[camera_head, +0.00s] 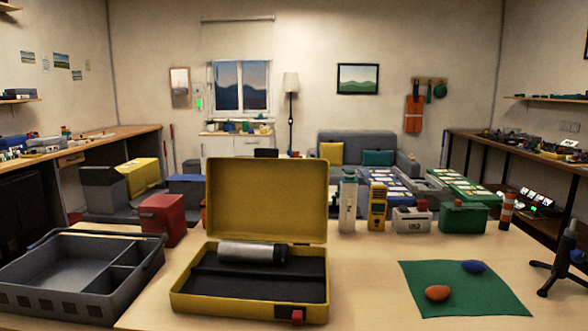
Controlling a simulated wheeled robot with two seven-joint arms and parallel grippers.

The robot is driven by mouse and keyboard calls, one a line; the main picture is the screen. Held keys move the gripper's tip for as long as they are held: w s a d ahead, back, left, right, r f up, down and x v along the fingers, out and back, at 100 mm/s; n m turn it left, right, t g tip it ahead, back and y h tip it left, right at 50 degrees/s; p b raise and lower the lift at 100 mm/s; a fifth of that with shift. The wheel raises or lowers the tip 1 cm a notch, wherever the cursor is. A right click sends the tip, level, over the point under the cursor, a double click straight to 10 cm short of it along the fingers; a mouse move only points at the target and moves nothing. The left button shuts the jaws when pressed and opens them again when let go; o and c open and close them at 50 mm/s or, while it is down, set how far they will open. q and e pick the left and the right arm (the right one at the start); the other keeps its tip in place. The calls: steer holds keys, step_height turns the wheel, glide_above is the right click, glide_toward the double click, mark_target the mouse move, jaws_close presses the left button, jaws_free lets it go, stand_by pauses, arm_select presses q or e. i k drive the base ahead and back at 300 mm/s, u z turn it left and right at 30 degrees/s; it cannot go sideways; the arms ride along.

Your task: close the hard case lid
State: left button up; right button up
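A yellow hard case (200,309) stands open on the table in the middle of the head view. Its lid (267,197) is raised roughly upright at the back, with its inside facing me. A silver and black cylinder (252,254) lies across the dark interior (258,284) of the case. A red latch (297,316) shows on the front of the case, towards its right side. Neither of my grippers is in the view.
A grey divided tray (60,272) is left of the case, with a red box (163,217) behind it. A green mat (465,289) with an orange lump (437,293) and a blue lump (474,267) lies to the right. A white bottle (348,204) and a yellow device (377,208) stand close right of the lid.

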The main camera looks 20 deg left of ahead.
mark_target(266, 197)
steer(key=u, duration=0.5)
steer(key=k, duration=0.6)
steer(key=u, duration=0.85)
steer(key=i, duration=1.05)
steer(key=z, duration=0.8)
